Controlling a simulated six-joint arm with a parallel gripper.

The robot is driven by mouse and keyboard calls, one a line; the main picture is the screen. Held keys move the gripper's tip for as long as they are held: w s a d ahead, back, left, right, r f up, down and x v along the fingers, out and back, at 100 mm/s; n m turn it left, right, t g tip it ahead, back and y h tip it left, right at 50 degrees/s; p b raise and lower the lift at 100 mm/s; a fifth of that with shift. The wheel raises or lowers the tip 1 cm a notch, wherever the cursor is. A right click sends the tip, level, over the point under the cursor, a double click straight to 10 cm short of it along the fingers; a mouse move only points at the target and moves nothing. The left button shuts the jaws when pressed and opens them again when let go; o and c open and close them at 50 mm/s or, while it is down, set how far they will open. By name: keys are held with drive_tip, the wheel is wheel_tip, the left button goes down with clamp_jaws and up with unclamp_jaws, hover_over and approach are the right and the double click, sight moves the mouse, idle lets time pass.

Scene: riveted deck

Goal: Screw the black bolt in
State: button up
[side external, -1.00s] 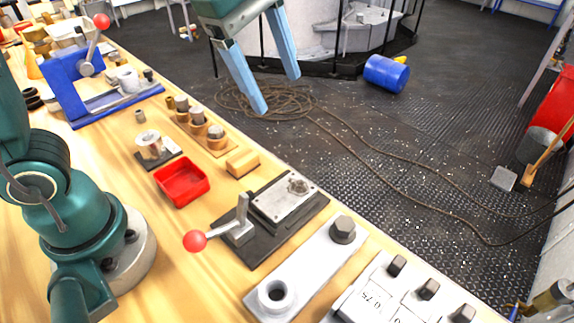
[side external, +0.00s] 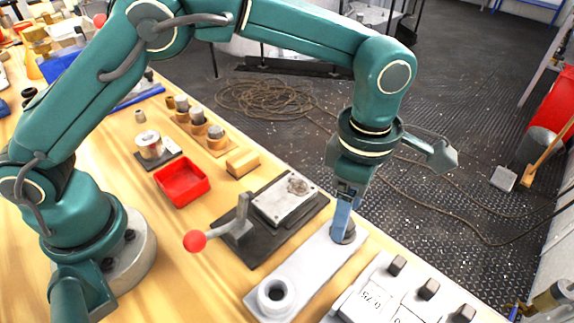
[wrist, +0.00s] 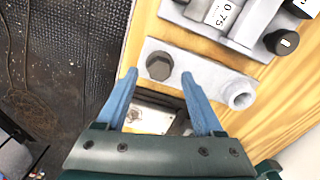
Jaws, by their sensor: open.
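The black bolt shows its dark hex head (wrist: 159,66) in the wrist view, at one end of a light grey plate (side external: 305,268). In the side view the bolt (side external: 352,235) is partly covered by a finger. A round collar with a hole (side external: 277,293) rises at the plate's other end; it also shows in the wrist view (wrist: 240,95). My gripper (side external: 343,228) points down over the bolt end, with blue fingers. In the wrist view my gripper (wrist: 160,75) is open, its fingertips spread either side of the bolt head and just short of it in the picture. Contact cannot be told.
A dark base with a metal block (side external: 285,200) and a red-knobbed lever (side external: 195,240) stands beside the plate. A grey block with several black knobs (side external: 385,290) is on the other side. A red tray (side external: 182,180) lies farther back. The bench edge runs close by the bolt.

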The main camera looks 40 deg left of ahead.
drive_tip(key=shift+f, duration=1)
clamp_jaws()
drive_tip(key=shift+m, duration=0.4)
